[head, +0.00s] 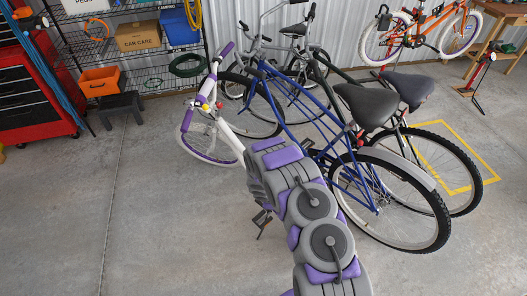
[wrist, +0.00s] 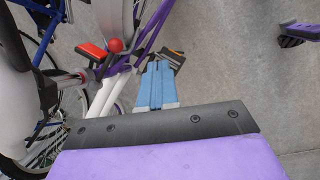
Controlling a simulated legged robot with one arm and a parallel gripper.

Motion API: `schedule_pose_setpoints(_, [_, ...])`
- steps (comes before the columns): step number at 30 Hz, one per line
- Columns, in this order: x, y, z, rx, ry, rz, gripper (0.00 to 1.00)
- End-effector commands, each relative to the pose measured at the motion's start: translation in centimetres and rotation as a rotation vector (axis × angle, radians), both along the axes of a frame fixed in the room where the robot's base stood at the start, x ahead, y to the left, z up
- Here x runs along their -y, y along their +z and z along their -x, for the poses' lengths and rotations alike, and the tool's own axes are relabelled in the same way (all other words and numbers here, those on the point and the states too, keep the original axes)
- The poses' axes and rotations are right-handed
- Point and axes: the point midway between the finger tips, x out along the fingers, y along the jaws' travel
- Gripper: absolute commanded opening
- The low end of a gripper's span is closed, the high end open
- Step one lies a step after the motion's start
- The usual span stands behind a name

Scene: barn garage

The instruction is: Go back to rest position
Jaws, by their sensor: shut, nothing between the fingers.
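My gripper (wrist: 156,78) shows in the wrist view as two blue fingers lying side by side, shut with nothing held. In the head view my grey and purple arm reaches up from the bottom, in front of the bikes. The gripper's fingertips cannot be made out there. In the wrist view, bike parts in white, purple and blue lie left of and beyond the fingers. I cannot tell how close the fingers are to them.
A white bike (head: 224,137) and a blue bike (head: 330,128) stand just beyond my arm. A red tool chest (head: 35,95) and wire shelves (head: 140,62) are at the left. An orange bike (head: 420,35) is at the back right. Bare concrete floor lies open at the left front.

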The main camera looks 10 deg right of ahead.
Motion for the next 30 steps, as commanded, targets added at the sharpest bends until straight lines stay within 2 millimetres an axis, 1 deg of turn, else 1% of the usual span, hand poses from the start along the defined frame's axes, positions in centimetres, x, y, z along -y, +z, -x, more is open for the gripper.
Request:
schedule_pose_setpoints(4, [0.0,0.0,0.0,0.000,0.000,0.000,0.00])
schedule_pose_setpoints(6, [0.2,0.5,-0.1,0.003,-0.007,0.004,0.00])
schedule_pose_setpoints(8, [0.6,1.4,-0.4,0.011,-0.021,0.013,0.00])
schedule_pose_setpoints(11, [1.8,4.2,-0.7,0.027,-0.067,0.038,0.00])
schedule_pose_setpoints(14, [3.2,8.2,-1.0,0.052,-0.137,0.069,0.00])
schedule_pose_setpoints(15, [3.8,9.9,-0.9,0.060,-0.167,0.080,0.00])
schedule_pose_setpoints(20, [5.8,16.3,0.0,0.089,-0.292,0.117,0.00])
schedule_pose_setpoints(21, [6.1,17.8,0.4,0.096,-0.322,0.122,0.00])
schedule_pose_setpoints(26, [7.3,23.7,2.6,0.113,-0.446,0.140,0.00])
schedule_pose_setpoints(27, [7.4,25.1,3.2,0.120,-0.475,0.140,0.00])
schedule_pose_setpoints(29, [7.6,27.1,4.3,0.124,-0.520,0.141,0.00])
schedule_pose_setpoints(30, [7.8,28.4,5.2,0.125,-0.551,0.141,0.00])
